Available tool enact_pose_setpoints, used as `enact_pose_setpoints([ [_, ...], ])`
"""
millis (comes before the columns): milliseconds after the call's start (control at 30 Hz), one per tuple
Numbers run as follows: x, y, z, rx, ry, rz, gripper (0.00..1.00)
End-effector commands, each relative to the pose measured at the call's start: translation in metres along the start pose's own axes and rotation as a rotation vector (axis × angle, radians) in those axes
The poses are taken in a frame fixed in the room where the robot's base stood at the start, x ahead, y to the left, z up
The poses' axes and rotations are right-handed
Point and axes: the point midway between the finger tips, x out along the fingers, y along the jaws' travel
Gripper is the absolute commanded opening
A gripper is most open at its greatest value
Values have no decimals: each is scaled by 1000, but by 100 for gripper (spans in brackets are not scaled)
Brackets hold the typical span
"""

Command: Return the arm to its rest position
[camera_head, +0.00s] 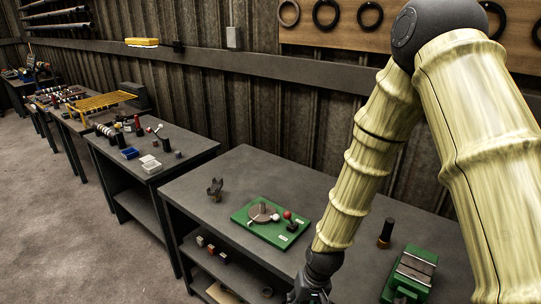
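My arm comes in from the right side of the head view, with pale yellow, bamboo-like links bent at a dark elbow near the top. It reaches down over the front of the near workbench (247,172). My gripper (309,295) is dark and sits at the bottom edge, partly cut off by the frame. Its fingertips are hardly seen, so I cannot tell whether it is open or shut, or whether it holds anything.
On the near bench are a green board (257,233) with a round metal part and red-knobbed lever, a small dark bracket (215,189), a dark cylinder (386,233) and a green vise (411,272). More cluttered benches (196,150) stand left. Open floor (60,220) lies front left.

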Motion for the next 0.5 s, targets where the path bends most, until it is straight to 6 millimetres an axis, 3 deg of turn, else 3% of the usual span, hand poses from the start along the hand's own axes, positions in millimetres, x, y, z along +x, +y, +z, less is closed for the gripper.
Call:
enact_pose_setpoints([
  [33,24,12,15,13,-10,1,47],
  [200,78,47,60,44,-7,16,47],
  [500,148,108,154,80,1,73,47],
])
